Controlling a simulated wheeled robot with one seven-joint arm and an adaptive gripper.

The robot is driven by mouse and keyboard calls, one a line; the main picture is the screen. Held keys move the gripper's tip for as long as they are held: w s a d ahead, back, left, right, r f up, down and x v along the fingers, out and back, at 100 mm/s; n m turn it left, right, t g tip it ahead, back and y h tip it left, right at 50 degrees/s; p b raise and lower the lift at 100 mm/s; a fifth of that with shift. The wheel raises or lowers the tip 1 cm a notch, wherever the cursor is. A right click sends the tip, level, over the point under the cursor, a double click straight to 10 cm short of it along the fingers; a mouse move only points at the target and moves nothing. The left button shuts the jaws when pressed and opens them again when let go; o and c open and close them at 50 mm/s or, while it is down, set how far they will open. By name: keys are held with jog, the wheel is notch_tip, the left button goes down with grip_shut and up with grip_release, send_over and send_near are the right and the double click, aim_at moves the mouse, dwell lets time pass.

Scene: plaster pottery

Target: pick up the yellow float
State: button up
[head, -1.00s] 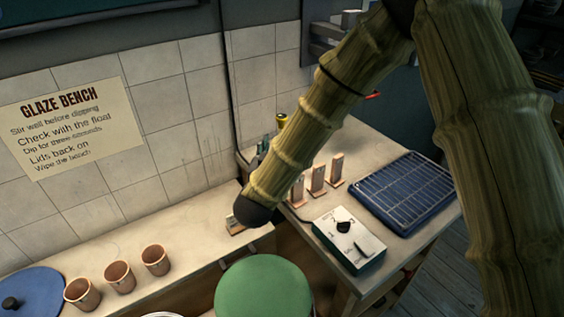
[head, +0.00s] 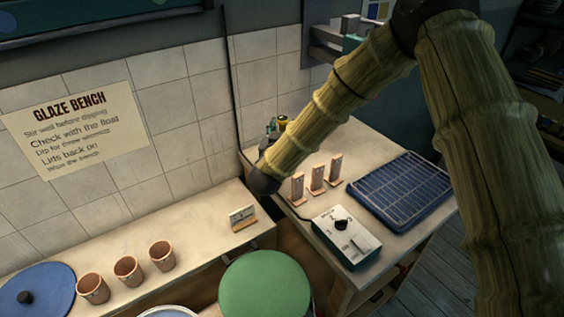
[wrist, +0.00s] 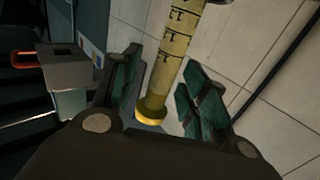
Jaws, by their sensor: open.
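The yellow float is a pale yellow rod (wrist: 180,45) with dark graduation marks and a brighter yellow flared end. It fills the upper middle of the wrist view, tilted, and its flared end shows between my fingers. My gripper (wrist: 163,88) is open, with a green-padded finger on each side of the float. I see gaps beside the flared end, so no grip shows. In the head view a small yellow piece (head: 282,121), probably the float, shows at the back corner of the right bench. My arm hides most of that spot, and my gripper is not clear there.
Upright tiles (head: 317,178), a white control box (head: 345,240) and a blue rack (head: 400,193) stand on the right bench. A small display stand (head: 242,217), several terracotta cups (head: 127,270) and a green lid (head: 264,285) are lower left. The tiled wall (head: 170,130) is close behind.

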grip_shut()
jog(key=shift+r, duration=0.1)
dwell(0.3)
